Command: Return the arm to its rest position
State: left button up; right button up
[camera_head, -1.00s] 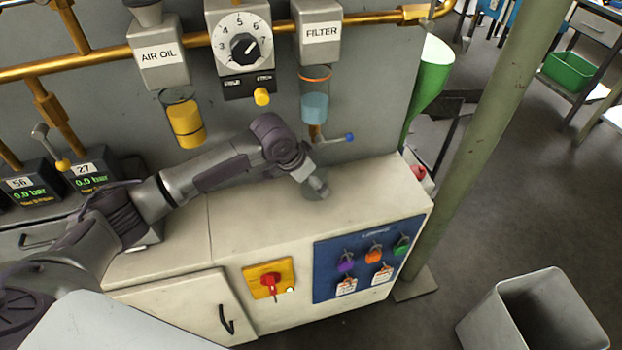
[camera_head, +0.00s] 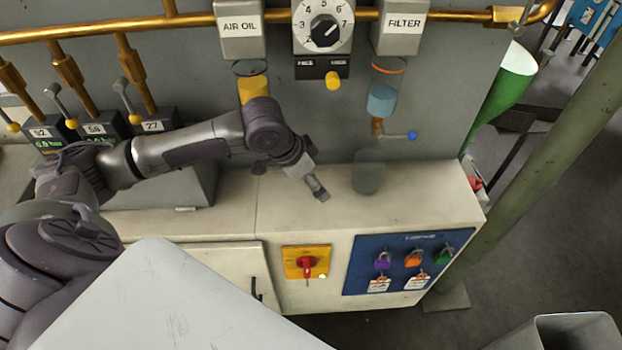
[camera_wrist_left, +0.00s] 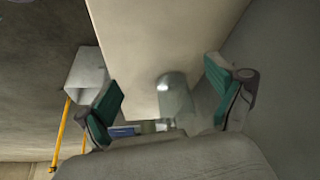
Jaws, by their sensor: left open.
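My left arm comes in from the left in the head view. Its left gripper (camera_head: 316,187) is above the cabinet top (camera_head: 425,195), open and empty. A clear cup (camera_head: 368,171) stands upright on the cabinet top to the right of the gripper, apart from it and below the filter unit. In the left wrist view the two green-padded fingers are spread wide, and the cup (camera_wrist_left: 175,94) shows between them, beyond the palm. My right gripper is not in view.
The filter unit (camera_head: 382,98) with a blue-knobbed valve (camera_head: 411,135) hangs over the cup. The air oil unit (camera_head: 252,85) is behind my forearm. Lever valves (camera_head: 124,90) stand at the left. A red switch (camera_head: 307,266) and padlocks (camera_head: 383,260) are on the cabinet front.

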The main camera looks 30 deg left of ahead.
pick_arm(q)
jog(key=shift+s+a, duration=0.2)
jog(key=shift+s, duration=0.1)
